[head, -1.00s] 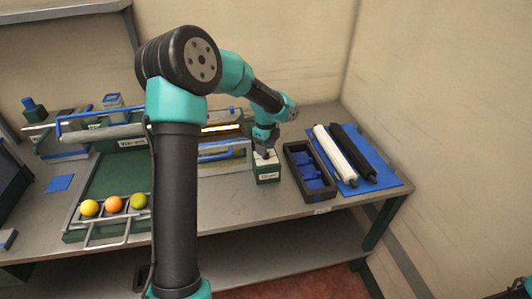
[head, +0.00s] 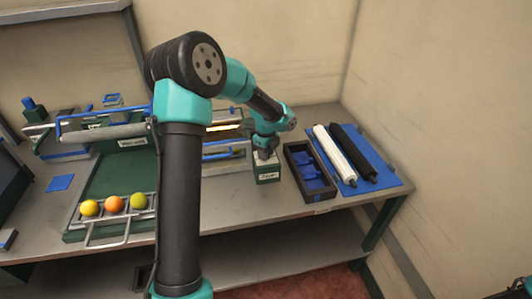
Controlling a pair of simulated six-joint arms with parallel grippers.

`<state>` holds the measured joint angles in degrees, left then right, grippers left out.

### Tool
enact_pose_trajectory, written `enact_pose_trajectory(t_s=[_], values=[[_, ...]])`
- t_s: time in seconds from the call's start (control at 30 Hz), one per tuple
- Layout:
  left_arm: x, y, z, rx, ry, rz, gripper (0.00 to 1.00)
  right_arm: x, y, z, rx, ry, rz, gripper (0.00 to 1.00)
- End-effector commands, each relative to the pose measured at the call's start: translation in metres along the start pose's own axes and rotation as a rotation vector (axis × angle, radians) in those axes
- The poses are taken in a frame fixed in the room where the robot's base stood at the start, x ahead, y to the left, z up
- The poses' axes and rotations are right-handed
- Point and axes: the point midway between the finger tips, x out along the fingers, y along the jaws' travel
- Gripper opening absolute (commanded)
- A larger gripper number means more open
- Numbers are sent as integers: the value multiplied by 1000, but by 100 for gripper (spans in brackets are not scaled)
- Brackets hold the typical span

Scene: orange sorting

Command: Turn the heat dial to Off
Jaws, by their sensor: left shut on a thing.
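A small box (head: 267,178) with a dark green base, a light top and a white label on its front stands near the front of the bench, right of the middle. My left gripper (head: 265,157) points down onto the top of this box, its fingers shut on the heat dial there. The dial is mostly hidden by the fingers, so its pointer and setting cannot be read. The label is too small to read. My right gripper is out of view; only a bit of my right arm shows at the bottom right corner.
A black tray (head: 291,151) with blue dividers stands just right of the box. A white roller (head: 333,152) and a black roller (head: 351,150) lie on a blue mat (head: 390,173). Yellow (head: 89,208), orange (head: 114,204) and green (head: 138,201) fruits sit on a rack at left.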

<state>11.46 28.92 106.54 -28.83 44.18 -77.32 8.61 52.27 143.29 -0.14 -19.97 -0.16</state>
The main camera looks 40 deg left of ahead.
Motion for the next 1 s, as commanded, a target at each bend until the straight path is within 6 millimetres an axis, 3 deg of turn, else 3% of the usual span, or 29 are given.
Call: enact_pose_trajectory(t_s=[0.1, 0.57, 1.0], values=[[0, 0, 0, 0, 0, 0, 7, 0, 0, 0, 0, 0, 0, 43], [0, 0, 0, -73, 0, 0, 7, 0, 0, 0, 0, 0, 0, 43], [0, 0, 0, -393, 0, -1, 7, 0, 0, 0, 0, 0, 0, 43]])
